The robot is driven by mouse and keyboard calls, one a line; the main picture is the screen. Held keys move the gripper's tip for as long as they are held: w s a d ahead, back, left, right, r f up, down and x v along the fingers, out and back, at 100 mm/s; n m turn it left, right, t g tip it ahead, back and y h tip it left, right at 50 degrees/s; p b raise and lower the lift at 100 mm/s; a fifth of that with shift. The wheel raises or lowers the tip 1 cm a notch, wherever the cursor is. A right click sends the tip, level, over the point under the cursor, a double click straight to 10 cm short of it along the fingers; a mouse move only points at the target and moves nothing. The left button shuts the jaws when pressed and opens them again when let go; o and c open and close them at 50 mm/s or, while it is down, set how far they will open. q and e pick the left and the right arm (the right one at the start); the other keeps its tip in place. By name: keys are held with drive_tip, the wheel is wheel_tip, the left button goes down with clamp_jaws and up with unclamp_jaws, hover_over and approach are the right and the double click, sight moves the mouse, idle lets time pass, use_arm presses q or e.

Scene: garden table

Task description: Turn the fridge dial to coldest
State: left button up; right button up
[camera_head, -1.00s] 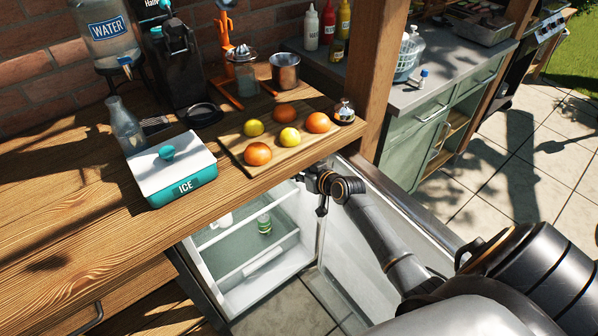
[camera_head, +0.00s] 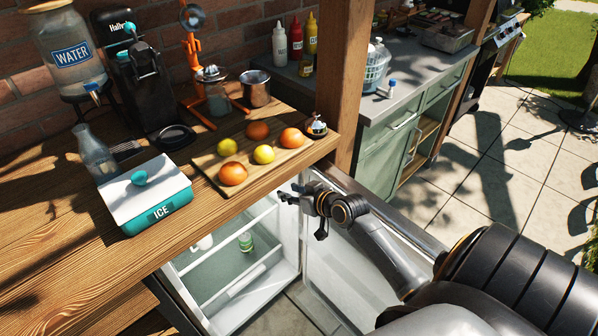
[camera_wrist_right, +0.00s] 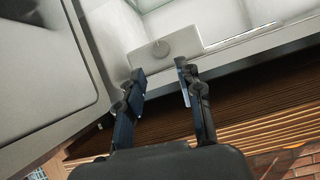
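The fridge (camera_head: 222,318) stands open under the wooden counter, its door (camera_head: 345,290) swung out to the right. The fridge dial (camera_wrist_right: 160,48) shows in the right wrist view as a small round knob on a pale panel (camera_wrist_right: 186,42). It is hidden in the head view, and its setting is too small to read. My right gripper (camera_head: 286,194) is at the fridge's upper opening, just below the counter edge. In the wrist view its two fingers (camera_wrist_right: 161,72) are spread and empty, with the dial just beyond the gap between their tips, apparently apart from them. My left gripper is not in view.
The counter (camera_head: 62,235) overhangs the fridge close to my right gripper. On it are a teal ice box (camera_head: 160,210), a board (camera_head: 208,164) with several fruits and a bell (camera_head: 316,127). A wooden post (camera_head: 347,85) rises behind my gripper.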

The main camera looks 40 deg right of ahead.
drive_tip(key=v, duration=0.4)
drive_tip(key=shift+f, duration=0.1)
drive_tip(key=s+a+f+n+t+h+b, duration=0.25)
drive_tip(key=f+n+t+b, duration=0.25)
drive_tip(key=f+n+b, duration=0.45)
drive_tip(key=shift+n+y, duration=0.45)
drive_tip(key=shift+n, duration=0.4)
drive_tip(key=w+r, duration=0.1)
drive_tip(key=w, duration=0.3)
drive_tip(key=w+d+r+p, duration=0.1)
drive_tip(key=w, duration=0.3)
drive_tip(key=w+r+p, duration=0.1)
drive_tip(key=w, duration=0.4)
drive_tip(key=shift+d+r, duration=0.1)
drive_tip(key=shift+d, duration=0.1)
clamp_jaws()
